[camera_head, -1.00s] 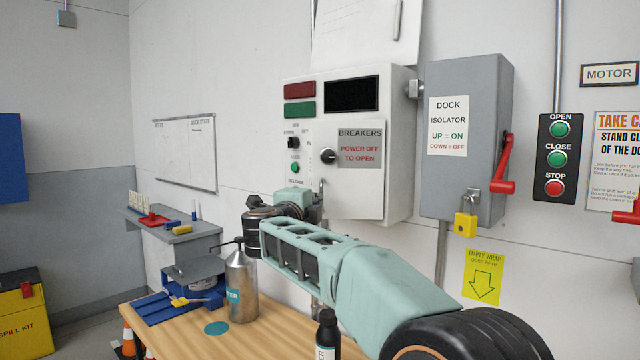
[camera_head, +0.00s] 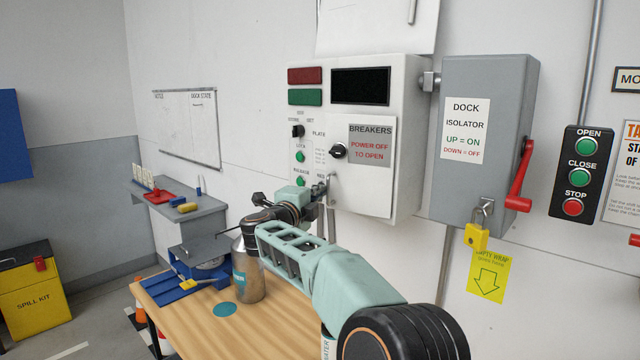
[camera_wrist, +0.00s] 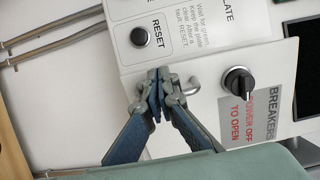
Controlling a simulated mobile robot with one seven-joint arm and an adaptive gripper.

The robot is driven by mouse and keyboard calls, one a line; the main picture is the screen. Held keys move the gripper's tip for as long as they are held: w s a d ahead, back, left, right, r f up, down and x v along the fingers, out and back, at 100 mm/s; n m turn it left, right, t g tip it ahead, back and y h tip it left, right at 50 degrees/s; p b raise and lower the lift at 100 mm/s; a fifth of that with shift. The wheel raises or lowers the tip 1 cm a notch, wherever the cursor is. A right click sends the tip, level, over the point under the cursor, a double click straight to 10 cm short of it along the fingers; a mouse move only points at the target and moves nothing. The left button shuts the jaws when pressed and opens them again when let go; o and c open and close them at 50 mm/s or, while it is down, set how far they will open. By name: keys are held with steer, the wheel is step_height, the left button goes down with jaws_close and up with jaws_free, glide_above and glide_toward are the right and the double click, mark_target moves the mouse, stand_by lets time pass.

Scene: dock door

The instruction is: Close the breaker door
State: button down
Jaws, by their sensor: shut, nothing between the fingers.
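The breaker door (camera_head: 360,200) is a white panel on the front of a white control box (camera_head: 405,130). It has a grey BREAKERS label (camera_head: 371,145), a black knob (camera_head: 338,151) and a small metal handle (camera_head: 331,190) at its lower left. I cannot tell whether the door is flush or slightly ajar. My gripper (camera_head: 322,187) is at the door's lower left edge, partly hidden by my arm. In the wrist view my gripper (camera_wrist: 158,74) is shut and empty, its tips just beside the handle (camera_wrist: 190,87); contact is unclear. The door (camera_wrist: 235,65) extends to their right.
A grey dock isolator (camera_head: 485,120) with a red lever (camera_head: 519,185) and yellow padlock (camera_head: 476,237) hangs right of the box. Below stands a wooden bench (camera_head: 275,320) with a metal bottle (camera_head: 248,277). A grey shelf (camera_head: 190,215) is at left.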

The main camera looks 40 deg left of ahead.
steer(key=shift+p+x, duration=1.25)
steer(key=shift+p, duration=0.5)
steer(key=shift+w+a, duration=0.15)
steer(key=shift+a, duration=0.05)
